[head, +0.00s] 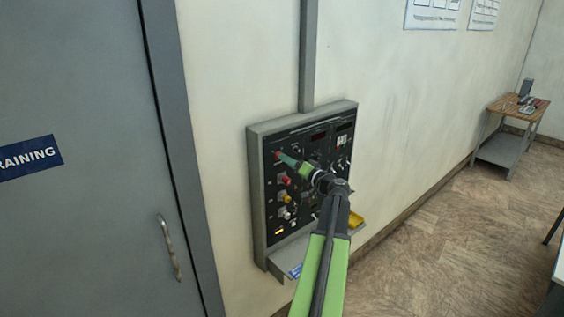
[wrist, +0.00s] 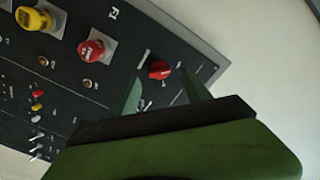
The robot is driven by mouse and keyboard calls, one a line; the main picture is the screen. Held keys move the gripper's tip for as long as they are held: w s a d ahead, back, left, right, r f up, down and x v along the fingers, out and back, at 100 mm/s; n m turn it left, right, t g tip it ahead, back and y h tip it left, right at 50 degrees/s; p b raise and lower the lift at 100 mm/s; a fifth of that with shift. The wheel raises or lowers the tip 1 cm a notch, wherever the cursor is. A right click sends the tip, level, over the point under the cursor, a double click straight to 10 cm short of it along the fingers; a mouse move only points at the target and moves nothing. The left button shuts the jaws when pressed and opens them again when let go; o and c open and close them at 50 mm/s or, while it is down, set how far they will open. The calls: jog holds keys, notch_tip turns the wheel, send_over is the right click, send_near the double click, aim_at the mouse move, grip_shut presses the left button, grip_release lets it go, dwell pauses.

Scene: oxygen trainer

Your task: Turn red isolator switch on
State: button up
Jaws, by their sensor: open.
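The red isolator switch (wrist: 159,70) is a small red knob near the panel's edge in the wrist view, with a marking beside it. In the head view it is a red spot (head: 277,155) at the upper left of the panel. My gripper (wrist: 160,82) is open, with its two green fingertips on either side of the red knob. I cannot tell whether they touch it.
The dark control panel (head: 270,218) hangs on the wall beside a grey door (head: 90,220). A larger red button (wrist: 90,48) and a yellow button (wrist: 33,18) stand out near the knob. A shelf (head: 283,265) juts out below. A small table (head: 505,150) stands far right.

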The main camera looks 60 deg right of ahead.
jog(key=shift+x, duration=1.85)
